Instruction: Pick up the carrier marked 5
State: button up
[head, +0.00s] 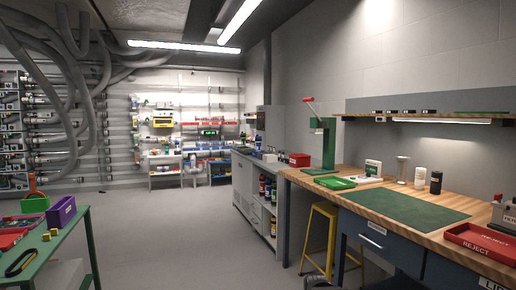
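I cannot make out a number 5 on anything, so I cannot tell which thing is the carrier marked 5. Small cylinders that may be carriers stand on the wooden workbench (400,215) at right: a dark one (436,183) and a white one (420,178), both upright. More dark cylinders (262,186) with coloured bands stand on open shelves under the far counter.
A green table (76,238) at lower left holds a purple bin (61,212) and a green bin (35,203). A yellow stool (322,238) stands before the workbench, which bears a green mat (405,204) and red REJECT tray (484,242). The middle floor (190,230) is clear.

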aim_at(258, 141)
jog(key=i+j+u, duration=0.2)
jog(key=i, duration=0.2)
jog(key=i+u, duration=0.2)
jog(key=i, duration=0.2)
jog(key=i+u, duration=0.2)
jog(key=i, duration=3.35)
jog(key=j, duration=0.05)
